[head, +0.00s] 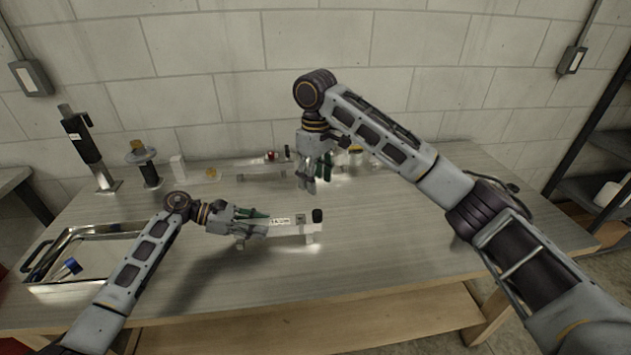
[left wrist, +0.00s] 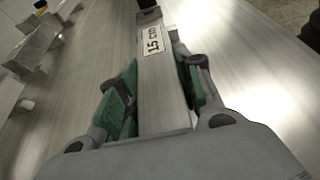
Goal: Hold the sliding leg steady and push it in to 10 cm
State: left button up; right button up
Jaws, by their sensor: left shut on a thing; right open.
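The bar's left part is hidden by my left gripper.
Another aluminium piece (head: 262,168) with a red part lies at the back of the bench. A metal tray (head: 85,277) holds a blue item at the left. A black post (head: 84,145) and a round-topped stand (head: 148,172) are at the back left. The bench's front middle is clear.

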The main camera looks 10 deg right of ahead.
pick_arm(q)
jog(key=o, duration=1.2)
jog(key=shift+o, duration=0.2)
jog(key=shift+a, duration=0.15)
jog(key=v, duration=1.1)
jog(key=shift+a+r, duration=0.15)
jog(key=shift+a, duration=0.2)
notch_tip(320, 180, up, 9)
jog(key=p, duration=0.9)
jog(key=shift+r+p, duration=0.55)
jog(key=shift+r, duration=0.05)
jog(key=shift+f, duration=0.1)
